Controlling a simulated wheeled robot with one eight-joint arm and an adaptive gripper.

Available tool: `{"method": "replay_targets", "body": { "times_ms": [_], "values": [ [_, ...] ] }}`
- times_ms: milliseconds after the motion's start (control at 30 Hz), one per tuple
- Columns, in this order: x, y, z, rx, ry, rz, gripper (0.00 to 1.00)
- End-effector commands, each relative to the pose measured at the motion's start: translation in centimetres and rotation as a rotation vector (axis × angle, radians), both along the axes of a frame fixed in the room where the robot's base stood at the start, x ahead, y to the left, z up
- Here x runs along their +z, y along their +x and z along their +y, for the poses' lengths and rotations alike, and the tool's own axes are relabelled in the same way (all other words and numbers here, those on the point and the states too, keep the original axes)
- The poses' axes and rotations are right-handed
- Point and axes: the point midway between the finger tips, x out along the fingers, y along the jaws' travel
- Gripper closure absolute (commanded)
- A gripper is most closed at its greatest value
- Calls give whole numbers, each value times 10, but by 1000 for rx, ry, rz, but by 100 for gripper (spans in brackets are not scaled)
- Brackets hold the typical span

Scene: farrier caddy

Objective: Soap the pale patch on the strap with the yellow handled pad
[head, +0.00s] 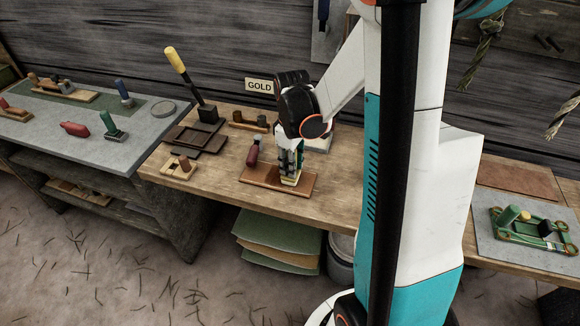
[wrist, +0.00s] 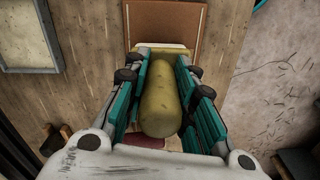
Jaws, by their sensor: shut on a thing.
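My gripper (head: 291,160) points down over the brown strap board (head: 308,184) on the wooden bench. In the wrist view its fingers (wrist: 164,62) are shut on the yellow handle (wrist: 161,105) of the pad, one on each side. The pad's pale base (head: 290,181) shows under the fingertips, at or just above the board; I cannot tell whether it touches. The brown board also shows beyond the fingers in the wrist view (wrist: 166,22). I cannot make out the pale patch; the pad and fingers cover that part of the board.
A red-handled tool (head: 253,153) stands close left of my gripper. A GOLD sign (head: 260,86) and a wooden rack (head: 250,121) are behind. A dark block with a tall yellow-tipped handle (head: 176,60) is left. A green caddy (head: 530,229) sits far right.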

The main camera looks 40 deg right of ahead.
Motion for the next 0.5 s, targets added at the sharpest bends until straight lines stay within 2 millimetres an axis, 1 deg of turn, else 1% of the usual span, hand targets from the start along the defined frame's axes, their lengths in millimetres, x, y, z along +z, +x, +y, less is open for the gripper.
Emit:
{"method": "replay_targets", "body": {
  "times_ms": [133,500],
  "values": [
    [1,4,-5,-1,0,0,100],
    [0,3,-4,0,0,0,100]
  ]
}}
